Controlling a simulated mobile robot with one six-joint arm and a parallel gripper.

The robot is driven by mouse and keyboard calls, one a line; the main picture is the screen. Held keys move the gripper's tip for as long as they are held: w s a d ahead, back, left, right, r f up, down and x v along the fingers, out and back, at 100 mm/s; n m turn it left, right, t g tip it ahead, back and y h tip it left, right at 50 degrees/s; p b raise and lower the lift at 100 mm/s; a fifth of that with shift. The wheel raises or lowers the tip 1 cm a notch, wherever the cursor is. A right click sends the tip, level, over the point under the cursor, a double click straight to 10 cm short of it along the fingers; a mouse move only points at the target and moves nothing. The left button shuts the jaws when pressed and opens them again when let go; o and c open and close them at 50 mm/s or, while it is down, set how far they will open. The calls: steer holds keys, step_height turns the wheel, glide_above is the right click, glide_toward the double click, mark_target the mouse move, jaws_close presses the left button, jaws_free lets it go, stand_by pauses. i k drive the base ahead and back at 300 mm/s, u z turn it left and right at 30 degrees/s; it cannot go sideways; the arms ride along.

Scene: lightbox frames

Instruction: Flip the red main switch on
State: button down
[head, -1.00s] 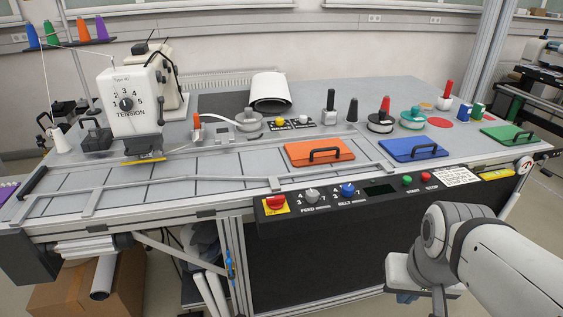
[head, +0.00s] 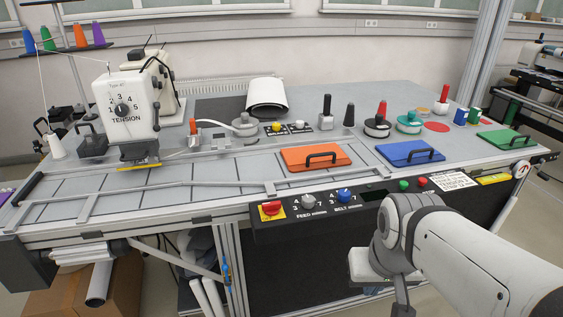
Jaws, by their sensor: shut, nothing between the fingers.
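A red knob (head: 271,208) on a yellow plate sits at the left end of the black control panel (head: 325,221) on the table's front edge. It looks like the red main switch. Its exact setting is too small to read. My arm (head: 440,240) comes in from the lower right, with its wrist bent down in front of the panel, to the right of the red knob and apart from it. My gripper's fingers do not show in this view.
Beside the red knob are a grey dial (head: 308,201), a blue dial (head: 344,195), a green button (head: 404,185) and a red button (head: 422,182). Orange (head: 300,159), blue (head: 400,154) and green (head: 500,140) lids with handles lie on the table above. The floor in front of the panel looks open.

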mark_target(271, 209)
steer(key=i, duration=0.9)
